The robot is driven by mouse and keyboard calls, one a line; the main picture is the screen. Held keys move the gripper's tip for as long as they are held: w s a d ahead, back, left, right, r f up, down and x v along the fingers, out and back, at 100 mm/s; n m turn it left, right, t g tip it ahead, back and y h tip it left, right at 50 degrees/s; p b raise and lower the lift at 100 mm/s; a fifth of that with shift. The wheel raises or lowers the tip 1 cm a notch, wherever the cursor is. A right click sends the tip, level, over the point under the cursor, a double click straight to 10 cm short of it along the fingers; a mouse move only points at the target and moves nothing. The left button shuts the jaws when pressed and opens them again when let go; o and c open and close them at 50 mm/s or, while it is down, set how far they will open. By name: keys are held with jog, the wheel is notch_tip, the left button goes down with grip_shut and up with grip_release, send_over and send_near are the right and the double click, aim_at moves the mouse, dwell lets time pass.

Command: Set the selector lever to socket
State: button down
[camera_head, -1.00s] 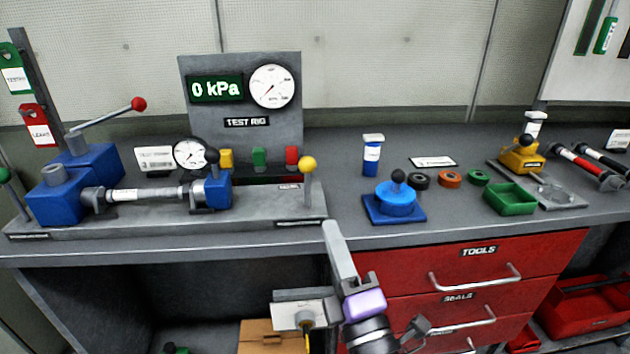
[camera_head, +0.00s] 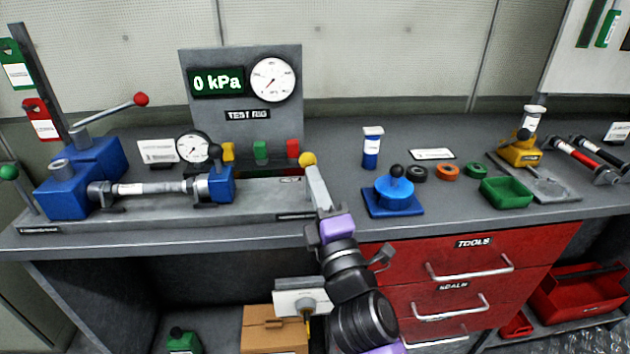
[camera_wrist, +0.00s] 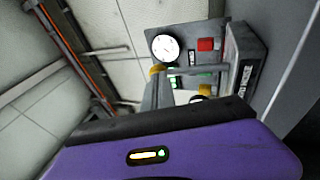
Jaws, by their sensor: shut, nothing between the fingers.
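A lever with a yellow ball knob (camera_head: 307,159) stands at the right end of the grey test rig base; I take it to be the selector lever. Its stem is hidden behind my gripper. My gripper (camera_head: 312,172) is shut and empty, its tip at or just in front of the yellow knob. I cannot tell whether they touch. The word "socket" is not readable on any label. In the wrist view my purple gripper body fills the bottom, with the test rig's gauge (camera_wrist: 165,47) beyond it.
A pump with a red-knobbed lever (camera_head: 141,99) and a green-knobbed lever (camera_head: 9,172) are at the left. The test panel (camera_head: 245,130) reads 0 kPa. A blue fixture (camera_head: 393,197) and a green tray (camera_head: 507,193) stand right of my gripper. Red drawers (camera_head: 395,262) are below.

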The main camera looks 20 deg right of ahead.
jog(key=g+p, duration=0.1)
jog(key=p, duration=0.4)
jog(key=w+r+g+p, duration=0.1)
jog(key=p, duration=0.4)
jog(key=shift+w+d+r+m+p, duration=0.3)
jog(key=shift+p, duration=0.05)
jog(key=shift+w+f+p, duration=0.1)
jog(key=shift+f+p, duration=0.1)
jog(key=shift+p, duration=0.35)
jog(key=shift+f, duration=0.1)
